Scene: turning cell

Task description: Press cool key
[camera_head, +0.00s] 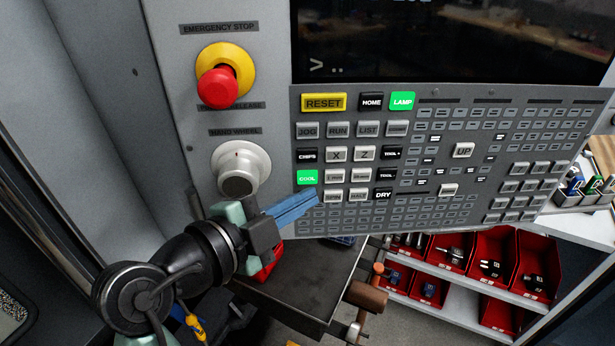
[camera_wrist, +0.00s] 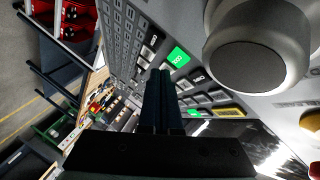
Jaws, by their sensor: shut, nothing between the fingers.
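The COOL key (camera_head: 307,177) is lit green in the left column of the control panel, below the CHIPS key and above a dark key. It also shows green in the wrist view (camera_wrist: 179,57), just beyond and right of my fingertips. My gripper (camera_head: 316,197) is shut and empty, its blue fingers pointing toward the panel just below the COOL key. In the wrist view my gripper (camera_wrist: 160,73) appears as two dark fingers side by side. Whether the fingertips touch the panel I cannot tell.
The hand wheel knob (camera_head: 240,168) sticks out left of the keys, close above my gripper. The red emergency stop (camera_head: 218,88) is higher up. The LAMP key (camera_head: 402,101) is also lit green. A dark bench (camera_head: 310,285) and red bins (camera_head: 495,250) stand below the panel.

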